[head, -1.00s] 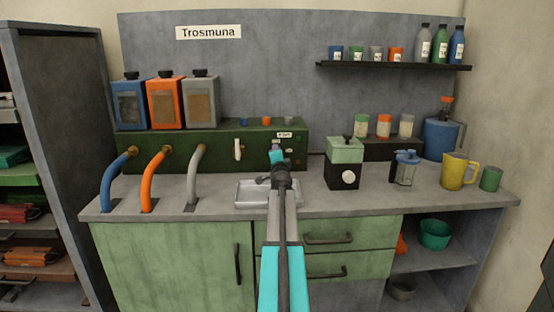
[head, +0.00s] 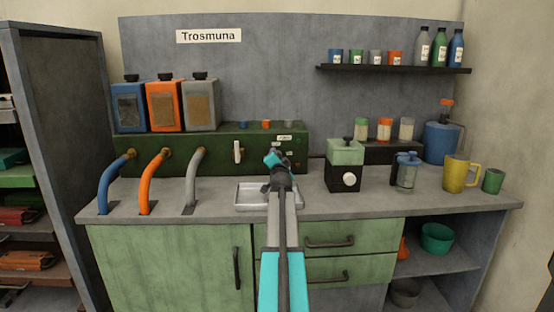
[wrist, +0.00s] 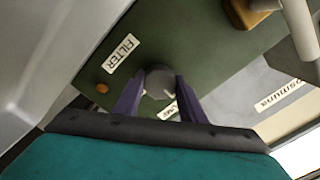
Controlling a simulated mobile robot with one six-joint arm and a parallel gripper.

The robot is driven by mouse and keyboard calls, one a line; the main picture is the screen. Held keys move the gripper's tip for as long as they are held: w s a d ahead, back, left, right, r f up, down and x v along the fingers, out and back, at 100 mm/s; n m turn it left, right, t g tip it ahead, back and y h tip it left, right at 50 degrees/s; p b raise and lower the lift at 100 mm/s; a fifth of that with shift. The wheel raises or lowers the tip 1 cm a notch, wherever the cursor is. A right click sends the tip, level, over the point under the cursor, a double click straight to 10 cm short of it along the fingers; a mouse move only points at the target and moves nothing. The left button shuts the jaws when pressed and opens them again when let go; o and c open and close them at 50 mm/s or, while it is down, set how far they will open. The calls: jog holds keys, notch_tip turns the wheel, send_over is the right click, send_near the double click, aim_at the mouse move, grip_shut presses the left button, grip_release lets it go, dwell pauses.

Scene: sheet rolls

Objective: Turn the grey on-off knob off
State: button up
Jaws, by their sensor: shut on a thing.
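The grey knob (wrist: 159,82) sits on the front of the dark green machine (head: 215,140). In the wrist view it lies between the two purple fingers of my gripper (wrist: 158,88), which is shut on it. In the head view my gripper (head: 271,157) is against the right part of the machine's front and hides the knob. A white FILTER label (wrist: 121,54) is beside the knob, and a second label (wrist: 168,110) is partly covered by a finger. A small orange round spot (wrist: 102,89) shows on the same panel.
A metal drip tray (head: 254,205) lies below my gripper. A white lever (head: 238,151) and a grey hose (head: 196,172) are to the left. A grinder with a green top (head: 345,152) stands close on the right. The counter in front of the grinder is clear.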

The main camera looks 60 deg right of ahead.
jog(key=o, duration=1.1)
jog(key=shift+c, duration=0.2)
jog(key=shift+r, duration=0.1)
jog(key=shift+d+r+p, duration=0.1)
jog(key=shift+r+p, duration=0.55)
jog(key=shift+r, duration=0.8)
jog(key=shift+s+r, duration=0.15)
jog(key=shift+r, duration=0.2)
jog(key=v, duration=0.5)
jog(key=shift+w+r, duration=0.1)
jog(key=shift+w, duration=0.1)
jog(key=p, duration=0.2)
send_near(278, 152)
jog(key=s+a+r, duration=0.2)
jog(key=s+a, duration=0.1)
jog(key=a, duration=0.1)
jog(key=shift+a+r, duration=0.4)
